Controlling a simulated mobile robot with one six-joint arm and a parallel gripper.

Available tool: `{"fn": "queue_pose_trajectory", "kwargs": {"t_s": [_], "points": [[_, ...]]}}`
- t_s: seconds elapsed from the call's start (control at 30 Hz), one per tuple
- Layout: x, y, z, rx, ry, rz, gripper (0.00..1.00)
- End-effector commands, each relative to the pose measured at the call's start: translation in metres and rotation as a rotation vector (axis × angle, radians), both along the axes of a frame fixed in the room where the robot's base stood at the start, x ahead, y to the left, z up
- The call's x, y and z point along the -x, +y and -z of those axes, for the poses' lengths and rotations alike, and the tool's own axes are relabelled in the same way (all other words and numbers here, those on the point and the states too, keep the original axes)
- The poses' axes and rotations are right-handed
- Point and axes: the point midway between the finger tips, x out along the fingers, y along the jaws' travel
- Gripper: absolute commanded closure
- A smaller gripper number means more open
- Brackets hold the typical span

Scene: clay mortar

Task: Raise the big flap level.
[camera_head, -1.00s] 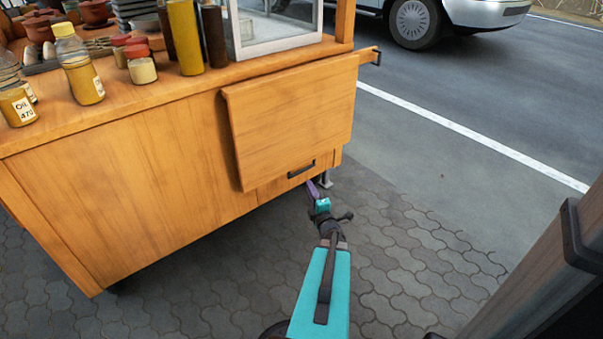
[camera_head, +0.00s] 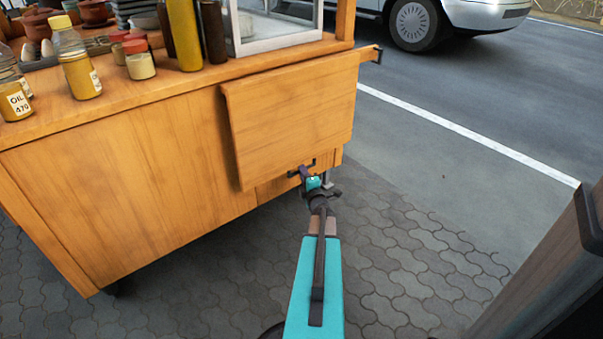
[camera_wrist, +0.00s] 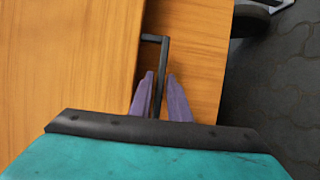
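The big flap (camera_head: 290,110) is a wooden panel hanging down against the side of the cart, its lower edge slightly out from the wall. It also shows in the wrist view (camera_wrist: 70,50).
The countertop (camera_head: 120,95) above holds an oil bottle (camera_head: 76,60), small jars, tall cylinders and a glass case (camera_head: 275,30). A wooden post (camera_head: 560,260) stands at lower right. Paving between is clear.

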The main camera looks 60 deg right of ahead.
Motion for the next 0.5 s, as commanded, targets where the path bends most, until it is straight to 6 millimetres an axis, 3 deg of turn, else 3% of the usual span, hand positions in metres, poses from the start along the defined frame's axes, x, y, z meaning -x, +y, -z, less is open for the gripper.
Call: {"fn": "queue_pose_trajectory", "kwargs": {"t_s": [0.43, 0.5], "points": [[-0.0056, -0.0046, 0.0, -0.001, 0.001, 0.0, 0.84], [-0.0056, -0.0046, 0.0, -0.001, 0.001, 0.0, 0.92]]}}
